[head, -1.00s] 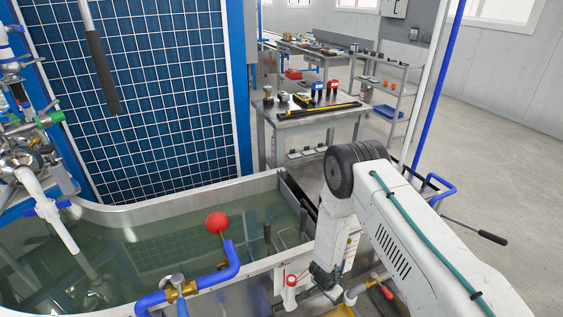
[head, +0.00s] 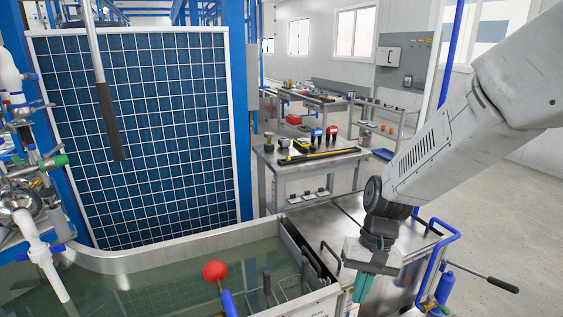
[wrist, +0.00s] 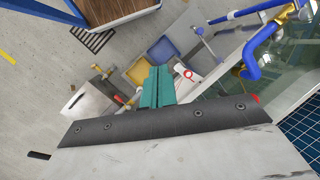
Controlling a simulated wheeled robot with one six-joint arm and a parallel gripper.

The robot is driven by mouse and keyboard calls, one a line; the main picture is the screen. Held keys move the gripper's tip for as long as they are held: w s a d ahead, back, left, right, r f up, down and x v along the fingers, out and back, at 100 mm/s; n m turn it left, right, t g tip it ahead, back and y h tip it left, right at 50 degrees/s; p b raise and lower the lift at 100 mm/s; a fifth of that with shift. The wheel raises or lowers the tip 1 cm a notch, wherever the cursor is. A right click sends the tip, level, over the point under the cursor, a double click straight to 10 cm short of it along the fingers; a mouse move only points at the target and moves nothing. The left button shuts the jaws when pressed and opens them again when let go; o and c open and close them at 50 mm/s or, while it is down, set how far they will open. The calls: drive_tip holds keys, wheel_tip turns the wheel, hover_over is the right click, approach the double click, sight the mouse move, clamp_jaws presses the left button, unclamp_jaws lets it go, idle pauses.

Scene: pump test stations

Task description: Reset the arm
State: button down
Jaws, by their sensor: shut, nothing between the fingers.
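My gripper (head: 362,289) hangs from my arm at the right of the head view, near the right end of the water tank. Its green fingers point down and are shut with nothing between them. In the wrist view the shut fingers (wrist: 157,86) show at the centre, above the floor and bins beside the tank. They touch nothing that I can make out.
The water tank (head: 150,258) holds a red ball float (head: 215,271). Blue pipes (wrist: 262,45) with a brass valve show in the wrist view, near a yellow bin (wrist: 138,72) and a blue bin (wrist: 163,50). A steel workbench (head: 300,160) with tools stands behind. Open floor lies at the right.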

drive_tip(key=s+d+r+t+h, duration=0.1)
drive_tip(key=s+d+r+t, duration=0.1)
drive_tip(key=s+d+r, duration=0.3)
drive_tip(key=s+d+r+n+t+h, duration=0.1)
drive_tip(key=s+d+r, duration=0.4)
drive_tip(key=s+r, duration=0.6)
drive_tip(key=shift+s+d+r+t, duration=0.15)
drive_tip(key=shift+s+r+t, duration=0.25)
drive_tip(key=shift+s+t, duration=0.3)
drive_tip(key=shift+w, duration=0.1)
idle(0.8)
